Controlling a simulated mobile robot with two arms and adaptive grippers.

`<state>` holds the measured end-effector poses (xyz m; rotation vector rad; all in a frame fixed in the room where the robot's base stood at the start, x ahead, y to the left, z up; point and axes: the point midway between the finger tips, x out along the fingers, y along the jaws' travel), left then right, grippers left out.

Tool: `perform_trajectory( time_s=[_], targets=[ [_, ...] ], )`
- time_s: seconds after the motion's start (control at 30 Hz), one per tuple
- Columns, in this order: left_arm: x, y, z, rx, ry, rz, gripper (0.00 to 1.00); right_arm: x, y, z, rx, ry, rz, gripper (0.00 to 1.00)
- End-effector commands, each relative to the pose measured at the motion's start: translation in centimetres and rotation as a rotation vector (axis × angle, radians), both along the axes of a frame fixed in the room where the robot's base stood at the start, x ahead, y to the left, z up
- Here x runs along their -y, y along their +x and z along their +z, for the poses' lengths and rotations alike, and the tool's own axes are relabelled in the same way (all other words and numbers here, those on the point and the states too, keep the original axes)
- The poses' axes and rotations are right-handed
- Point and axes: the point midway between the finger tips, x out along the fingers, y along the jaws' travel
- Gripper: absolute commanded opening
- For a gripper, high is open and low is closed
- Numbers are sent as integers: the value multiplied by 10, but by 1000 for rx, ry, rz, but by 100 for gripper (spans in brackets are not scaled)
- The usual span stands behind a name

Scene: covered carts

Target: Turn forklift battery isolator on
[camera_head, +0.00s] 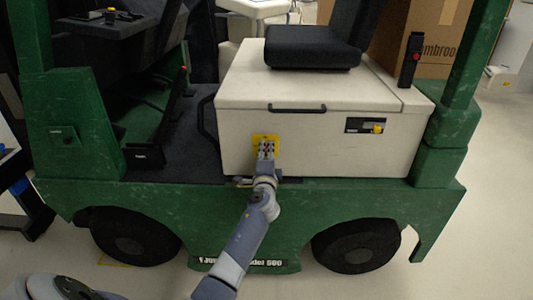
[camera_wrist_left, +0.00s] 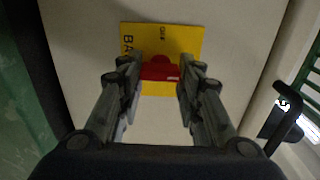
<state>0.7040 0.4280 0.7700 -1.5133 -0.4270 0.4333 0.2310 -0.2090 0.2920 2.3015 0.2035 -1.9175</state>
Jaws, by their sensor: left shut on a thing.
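The battery isolator is a red handle (camera_wrist_left: 159,70) on a yellow plate (camera_wrist_left: 187,38) fixed to the front of the white battery box (camera_head: 229,138) of the green forklift. The plate also shows in the head view (camera_head: 259,138), mostly behind my gripper. My left gripper (camera_head: 266,148) reaches up to the plate from below. In the left wrist view its two fingers (camera_wrist_left: 159,68) stand on either side of the red handle and are shut on it. The handle lies crosswise between the fingertips. Lettering on the plate is partly covered. My right gripper is not in view.
A black seat (camera_head: 312,47) sits on the battery box, with a black handle bar (camera_head: 297,109) on the box front. A small panel with a yellow part (camera_head: 366,126) is to the right. The forklift's green lower body (camera_head: 290,205) and wheels stand below.

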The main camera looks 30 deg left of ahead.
Motion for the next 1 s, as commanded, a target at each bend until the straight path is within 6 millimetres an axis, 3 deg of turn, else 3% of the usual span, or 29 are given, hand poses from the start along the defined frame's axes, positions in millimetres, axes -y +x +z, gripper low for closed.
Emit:
perform_trajectory(
  time_s=[0.2, 0.23, 0.3, 0.73, 1.0],
  targets=[
    [0, 0, 0, -2, 3, 1, 9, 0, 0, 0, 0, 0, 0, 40],
    [0, 0, 0, -2, 3, 1, 38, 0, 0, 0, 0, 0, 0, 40],
    [0, 0, 0, -2, 3, 1, 53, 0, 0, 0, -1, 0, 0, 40],
    [2, -4, -1, -1, 1, 0, 53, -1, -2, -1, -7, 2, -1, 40],
    [23, -36, -2, -2, 0, -2, 53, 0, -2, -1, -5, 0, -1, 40]
  ],
)
